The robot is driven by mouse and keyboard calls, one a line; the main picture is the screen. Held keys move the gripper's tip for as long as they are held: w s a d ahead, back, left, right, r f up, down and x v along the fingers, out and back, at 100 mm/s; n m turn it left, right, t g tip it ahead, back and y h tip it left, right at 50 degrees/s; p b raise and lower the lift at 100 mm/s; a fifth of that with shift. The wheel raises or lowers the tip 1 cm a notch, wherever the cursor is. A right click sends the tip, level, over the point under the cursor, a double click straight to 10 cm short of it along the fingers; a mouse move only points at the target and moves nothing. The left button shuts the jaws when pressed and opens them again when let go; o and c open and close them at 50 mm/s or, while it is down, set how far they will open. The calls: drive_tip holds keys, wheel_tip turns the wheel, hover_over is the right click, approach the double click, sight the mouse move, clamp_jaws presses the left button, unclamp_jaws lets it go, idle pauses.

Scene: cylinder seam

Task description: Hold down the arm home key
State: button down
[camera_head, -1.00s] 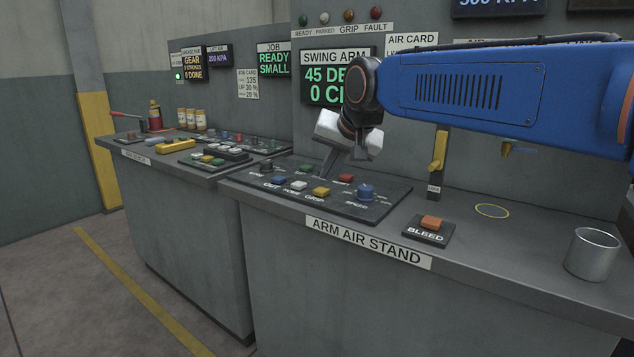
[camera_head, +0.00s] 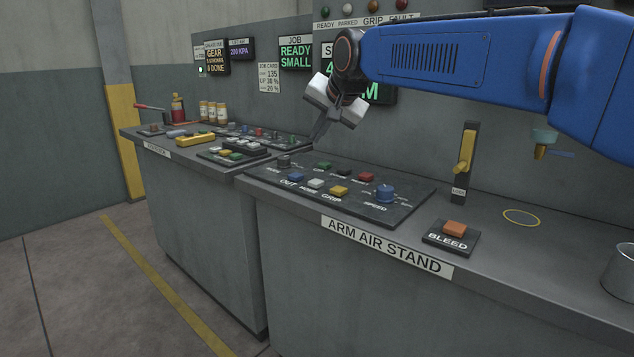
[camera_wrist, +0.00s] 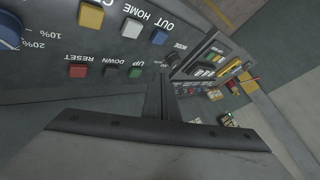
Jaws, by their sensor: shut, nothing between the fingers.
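The arm control panel (camera_head: 345,211) lies on the bench marked ARM AIR STAND. Its white HOME key (camera_head: 316,184) sits between the blue OUT key (camera_head: 296,178) and the yellow GRIP key (camera_head: 339,191). In the wrist view the white HOME key (camera_wrist: 132,28) shows upside down at the top, clear of the fingers. My gripper (camera_head: 316,141) is shut and empty. It hangs above the back left of the panel, apart from the keys. In the wrist view my gripper (camera_wrist: 161,85) points near the MODE knob (camera_wrist: 172,58).
A blue SPEED knob (camera_head: 385,193) and a red RESET key (camera_head: 365,177) share the panel. The orange BLEED button (camera_head: 455,228), a yellow lever (camera_head: 466,153) and a metal cup (camera_head: 622,270) stand to the right. Another bench with keys and bottles (camera_head: 212,112) is at left.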

sight(318, 183)
drive_tip(key=shift+f, duration=4.35)
drive_tip(key=shift+f, duration=0.2)
drive_tip(key=shift+f, duration=0.25)
